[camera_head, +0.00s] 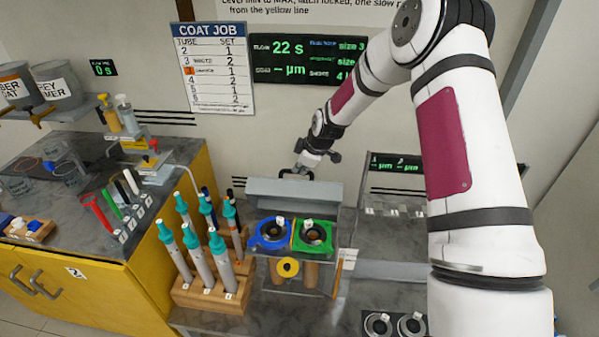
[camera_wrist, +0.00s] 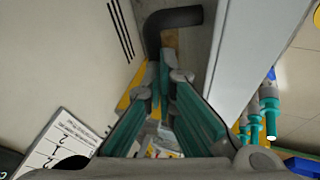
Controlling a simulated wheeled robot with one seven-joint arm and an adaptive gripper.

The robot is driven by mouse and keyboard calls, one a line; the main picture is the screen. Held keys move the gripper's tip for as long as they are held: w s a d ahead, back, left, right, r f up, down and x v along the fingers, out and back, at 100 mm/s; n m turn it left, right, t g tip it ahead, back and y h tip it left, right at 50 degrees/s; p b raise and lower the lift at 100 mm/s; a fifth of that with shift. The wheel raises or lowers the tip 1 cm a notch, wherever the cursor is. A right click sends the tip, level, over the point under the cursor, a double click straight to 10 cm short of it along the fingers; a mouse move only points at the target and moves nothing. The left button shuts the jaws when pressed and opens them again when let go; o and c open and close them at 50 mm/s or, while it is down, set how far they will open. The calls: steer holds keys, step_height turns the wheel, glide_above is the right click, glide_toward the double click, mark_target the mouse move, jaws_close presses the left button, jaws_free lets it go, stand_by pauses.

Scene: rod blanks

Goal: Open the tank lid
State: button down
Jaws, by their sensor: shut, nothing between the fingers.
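The tank (camera_head: 318,284) stands on the bench in the middle of the head view. Its grey lid (camera_head: 293,192) stands raised at the back, and the blue ring (camera_head: 270,234) and green ring (camera_head: 313,237) in front of it are uncovered. The lid's black handle (camera_head: 294,172) is at its upper edge. My gripper (camera_head: 304,168) is shut and empty right by the handle. In the wrist view the shut teal fingers (camera_wrist: 168,85) lie just below the bent black handle (camera_wrist: 172,18), with the pale lid face (camera_wrist: 245,55) to the right. Whether they touch the handle I cannot tell.
A wooden rack (camera_head: 213,292) of grey rods with teal tops stands left of the tank. A yellow cabinet (camera_head: 100,285) with a grey top is farther left. Signs and a display (camera_head: 300,58) hang on the wall behind. A grey stand (camera_head: 390,245) is on the right.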

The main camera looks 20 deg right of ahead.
steer(key=w+d+f+b, duration=0.1)
steer(key=w+d+b, duration=0.2)
steer(key=w+b, duration=0.3)
steer(key=shift+w+f, duration=0.3)
steer(key=shift+w, duration=0.3)
steer(key=shift+r, duration=0.1)
